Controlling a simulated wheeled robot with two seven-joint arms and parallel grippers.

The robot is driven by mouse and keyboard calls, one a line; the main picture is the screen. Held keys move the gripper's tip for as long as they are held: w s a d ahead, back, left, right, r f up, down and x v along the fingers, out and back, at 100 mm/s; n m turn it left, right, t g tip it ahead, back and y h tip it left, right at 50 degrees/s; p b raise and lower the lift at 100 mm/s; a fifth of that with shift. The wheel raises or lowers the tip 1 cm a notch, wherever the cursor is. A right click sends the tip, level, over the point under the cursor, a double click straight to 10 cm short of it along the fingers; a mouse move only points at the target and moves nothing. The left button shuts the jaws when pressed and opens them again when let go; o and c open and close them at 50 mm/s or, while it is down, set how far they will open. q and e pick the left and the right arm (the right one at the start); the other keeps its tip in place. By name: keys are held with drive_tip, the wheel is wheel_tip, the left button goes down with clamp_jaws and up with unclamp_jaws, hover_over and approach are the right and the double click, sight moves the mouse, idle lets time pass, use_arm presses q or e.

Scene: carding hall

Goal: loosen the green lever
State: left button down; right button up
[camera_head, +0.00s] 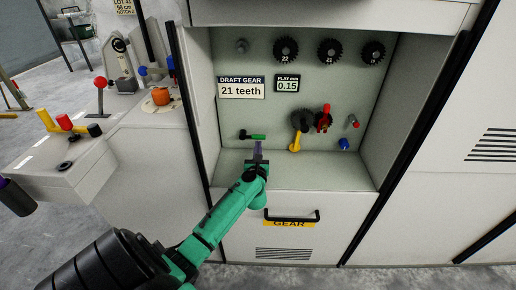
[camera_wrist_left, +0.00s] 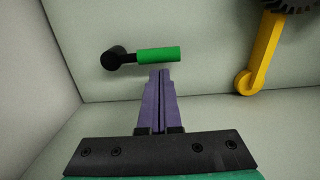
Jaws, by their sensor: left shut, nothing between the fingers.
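The green lever (camera_head: 258,137) is on the back wall of the open gear recess, low and left. In the left wrist view the lever (camera_wrist_left: 158,55) lies roughly level, with its black pivot knob (camera_wrist_left: 114,59) at the left end and the green grip pointing right. My left gripper (camera_head: 258,147) reaches in from below. Its purple fingers (camera_wrist_left: 160,75) are shut and empty, with their tips just under the green grip. I cannot tell whether they touch it. My right gripper is not in view.
A yellow arm (camera_head: 295,141) hangs right of the lever below a dark gear (camera_head: 302,119), with a red handle (camera_head: 324,119) beside it. A blue knob (camera_head: 344,144) is further right. Toothed gears (camera_head: 330,51) hang above. The recess floor (camera_head: 320,178) is clear.

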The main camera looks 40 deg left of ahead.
use_arm(q)
drive_tip(key=shift+d+r+n, duration=0.1)
drive_tip(key=shift+r+n, duration=0.1)
drive_tip(key=shift+n, duration=0.2)
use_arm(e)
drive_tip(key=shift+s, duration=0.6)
